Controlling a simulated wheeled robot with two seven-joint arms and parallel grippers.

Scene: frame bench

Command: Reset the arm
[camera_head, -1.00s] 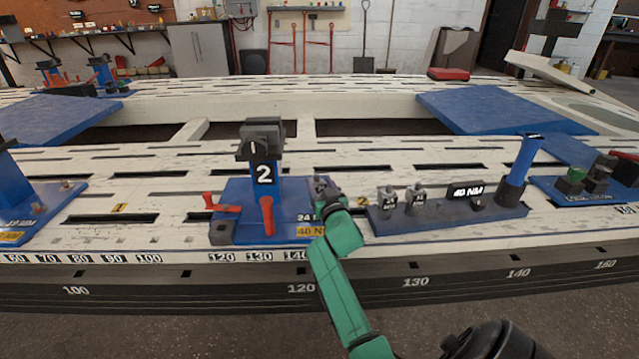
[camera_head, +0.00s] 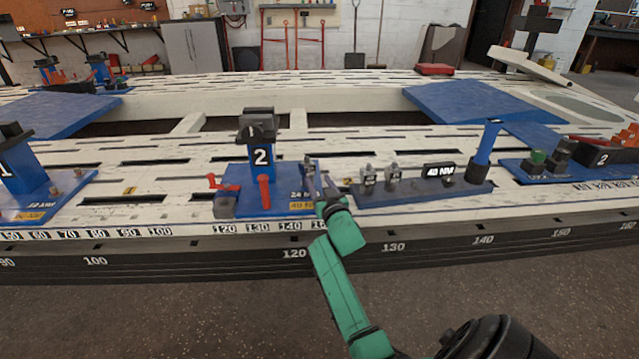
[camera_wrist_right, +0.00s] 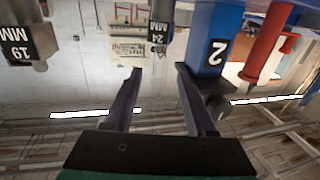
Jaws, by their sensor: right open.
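My right arm is green and comes in from the lower middle of the head view. Its gripper (camera_head: 312,170) is at the right edge of the blue number 2 fixture (camera_head: 262,181), over the bench front. In the right wrist view the gripper (camera_wrist_right: 158,71) has its two dark fingers spread with a clear gap between them. The wrist view looks upside down. It shows the blue post (camera_wrist_right: 214,38) with the number 2 right of the fingers. I cannot tell whether the fingers touch anything. My left gripper is out of view.
A red handle (camera_head: 264,192) stands on the number 2 fixture. Another blue fixture (camera_head: 33,179) is at left. Open floor (camera_head: 180,315) lies in front of the bench (camera_head: 190,243).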

